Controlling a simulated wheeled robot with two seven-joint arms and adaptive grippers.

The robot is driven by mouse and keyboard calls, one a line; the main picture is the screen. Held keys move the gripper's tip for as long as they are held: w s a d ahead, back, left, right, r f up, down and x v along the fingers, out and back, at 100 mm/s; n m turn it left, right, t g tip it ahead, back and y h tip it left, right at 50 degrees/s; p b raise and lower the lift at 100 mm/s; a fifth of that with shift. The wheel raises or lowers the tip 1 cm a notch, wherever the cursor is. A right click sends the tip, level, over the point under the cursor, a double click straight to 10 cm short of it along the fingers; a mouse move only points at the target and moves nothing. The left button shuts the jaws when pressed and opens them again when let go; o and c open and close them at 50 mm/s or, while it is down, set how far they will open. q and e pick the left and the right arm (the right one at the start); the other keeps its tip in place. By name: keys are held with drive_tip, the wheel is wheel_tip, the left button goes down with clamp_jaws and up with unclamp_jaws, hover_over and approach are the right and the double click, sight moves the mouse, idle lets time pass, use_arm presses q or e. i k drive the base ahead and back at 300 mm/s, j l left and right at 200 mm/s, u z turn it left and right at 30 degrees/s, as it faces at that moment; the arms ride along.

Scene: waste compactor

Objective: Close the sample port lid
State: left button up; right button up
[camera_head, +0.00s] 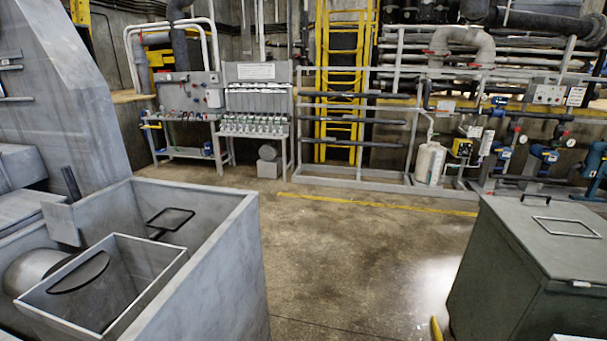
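No gripper of mine is in view. I cannot tell for certain which part is the sample port lid. At the lower left stands a large grey open-topped metal housing (225,265). Inside it is a smaller open-topped grey box (130,305) with a dark rounded shape (80,273) at its inner wall. Behind the box, a dark rectangular handle frame (170,220) shows. A small grey plate (61,223) stands tilted at the housing's left, beside a rounded metal cylinder (32,270).
A dark green bin (520,275) with a flat top and a wire handle (566,227) stands at the right. Concrete floor (350,260) is clear between. A workbench (185,151), yellow ladder (340,80) and a pipe rack with pumps line the back.

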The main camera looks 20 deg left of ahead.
sight(61, 224)
drive_tip(key=i+u, duration=0.2)
drive_tip(key=u, duration=0.25)
drive_tip(key=i+l+u, duration=0.2)
drive_tip(key=u, duration=0.25)
drive_tip(key=i+l+u, duration=0.15)
drive_tip(key=u, duration=0.3)
drive_tip(key=i+l+u, duration=0.1)
drive_tip(key=l+u, duration=0.2)
drive_tip(key=u, duration=0.15)
drive_tip(key=i+l+u, duration=0.15)
drive_tip(key=l+u, duration=0.3)
drive_tip(key=i+l+u, duration=0.1)
drive_tip(key=l+u, duration=0.15)
drive_tip(key=u, duration=0.2)
drive_tip(key=l+u, duration=0.4)
drive_tip(key=l, duration=0.15)
drive_tip(key=l+u, duration=0.4)
drive_tip(key=l, duration=0.2)
drive_tip(key=l+u, duration=0.1)
drive_tip(key=l, duration=0.2)
drive_tip(key=k+l, duration=0.1)
drive_tip(key=l, duration=0.25)
drive_tip(key=i+l+z, duration=0.2)
drive_tip(key=l+z, duration=0.25)
drive_tip(key=i+l+z, duration=0.2)
drive_tip(key=z, duration=0.3)
